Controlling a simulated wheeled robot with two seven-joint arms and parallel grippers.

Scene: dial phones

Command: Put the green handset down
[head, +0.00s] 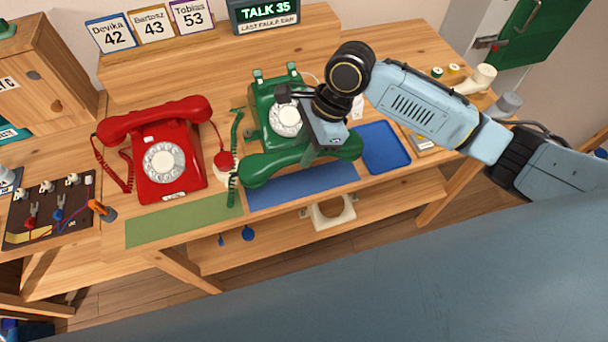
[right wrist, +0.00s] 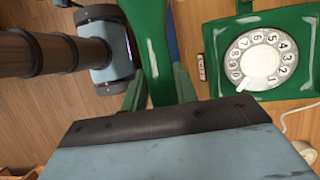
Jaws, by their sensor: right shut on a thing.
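The green handset (head: 275,161) lies crosswise in front of the green dial phone (head: 266,117), above the near edge of the desk and the blue mat (head: 305,187). My right gripper (head: 318,152) is shut on its grip. In the right wrist view the handset (right wrist: 153,45) runs up between the fingers (right wrist: 160,88), left of the phone's white dial (right wrist: 262,62). The phone's cradle prongs (head: 275,74) are empty. I cannot tell whether the handset touches the mat.
A red phone (head: 165,165) with its handset on top stands to the left, behind a green mat (head: 185,228). A blue tray (head: 384,148) lies right of the green phone. A display (head: 264,14) reads TALK 35. A green coiled cord (head: 234,150) hangs left of the green phone.

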